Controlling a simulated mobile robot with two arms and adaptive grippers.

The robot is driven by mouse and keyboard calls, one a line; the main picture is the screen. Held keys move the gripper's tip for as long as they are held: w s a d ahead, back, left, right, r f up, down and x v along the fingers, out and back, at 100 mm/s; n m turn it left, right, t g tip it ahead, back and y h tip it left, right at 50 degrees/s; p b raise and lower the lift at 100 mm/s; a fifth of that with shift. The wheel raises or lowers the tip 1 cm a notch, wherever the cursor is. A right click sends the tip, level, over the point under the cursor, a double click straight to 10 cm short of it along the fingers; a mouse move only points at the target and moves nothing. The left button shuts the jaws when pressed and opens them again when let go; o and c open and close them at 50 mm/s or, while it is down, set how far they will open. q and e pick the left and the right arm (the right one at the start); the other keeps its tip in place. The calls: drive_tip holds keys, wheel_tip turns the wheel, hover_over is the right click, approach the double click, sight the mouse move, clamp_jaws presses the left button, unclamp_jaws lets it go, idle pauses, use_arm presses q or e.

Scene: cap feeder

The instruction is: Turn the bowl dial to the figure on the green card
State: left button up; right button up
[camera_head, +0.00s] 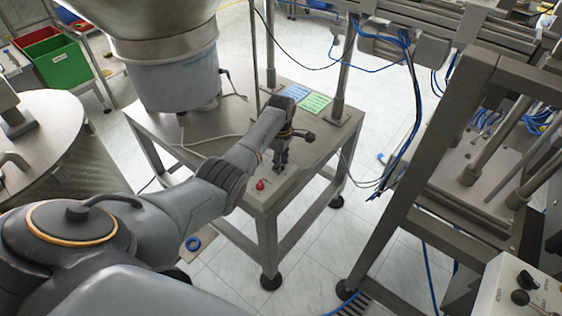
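The green card (316,103) lies flat on the metal table (225,128), near its far edge. Its print is too small to read. My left arm reaches in from the left, and its gripper (281,158) points down over the table's front right corner. The gripper's fingers are small and dark here, and I cannot tell whether they are open or touching anything. The bowl dial cannot be made out; the spot under the gripper is largely covered. My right gripper is not in view.
A blue card (296,92) lies beside the green one. A red button (260,184) sits at the table's front edge, left of the gripper. The big feeder bowl (170,75) stands at the table's back left. A metal frame (425,185) with blue cables rises to the right.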

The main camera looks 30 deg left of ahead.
use_arm(q)
clamp_jaws()
drive_tip(key=shift+m, duration=0.3)
